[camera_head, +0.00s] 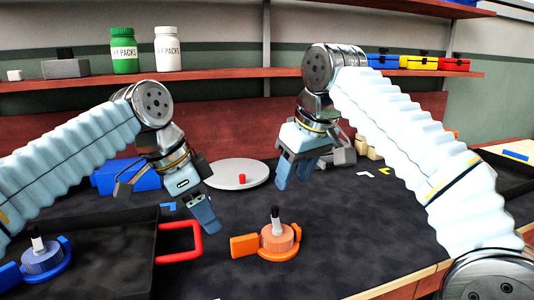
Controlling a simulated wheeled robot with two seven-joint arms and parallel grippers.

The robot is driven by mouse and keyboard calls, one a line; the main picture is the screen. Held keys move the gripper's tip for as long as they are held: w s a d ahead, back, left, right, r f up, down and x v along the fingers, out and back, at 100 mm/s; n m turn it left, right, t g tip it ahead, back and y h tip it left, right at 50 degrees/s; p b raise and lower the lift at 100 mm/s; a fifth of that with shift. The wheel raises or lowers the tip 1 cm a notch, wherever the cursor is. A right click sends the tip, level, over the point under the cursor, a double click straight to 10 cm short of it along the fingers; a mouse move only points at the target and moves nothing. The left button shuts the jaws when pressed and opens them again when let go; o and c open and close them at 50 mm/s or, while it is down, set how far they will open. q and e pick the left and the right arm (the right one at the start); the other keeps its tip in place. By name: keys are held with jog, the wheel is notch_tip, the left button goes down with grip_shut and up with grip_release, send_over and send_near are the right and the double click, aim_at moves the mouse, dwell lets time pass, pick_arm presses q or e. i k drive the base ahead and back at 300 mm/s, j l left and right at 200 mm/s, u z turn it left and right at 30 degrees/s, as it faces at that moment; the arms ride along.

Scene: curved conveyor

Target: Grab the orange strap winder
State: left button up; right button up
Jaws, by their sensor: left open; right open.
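The orange strap winder (275,238) stands on the dark work surface near the middle front, with a dark grip with a white lower part sticking up from its round body and an orange arm reaching left. My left gripper (192,203) hangs open and empty to the left of it and higher in the picture, above the red handle. My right gripper (294,170) is open and empty, above and behind the winder. Neither gripper touches it.
A black tray (110,218) with a red handle (180,241) is at the left; a blue strap winder (42,258) is in it. Behind are a round grey plate (225,174) with a red piece and a blue box (115,178). The surface right of the orange winder is mostly clear.

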aim_at(270, 247)
jog(key=k+l, duration=0.15)
jog(key=k, duration=0.3)
jog(key=k+l, duration=0.15)
jog(key=k, duration=0.3)
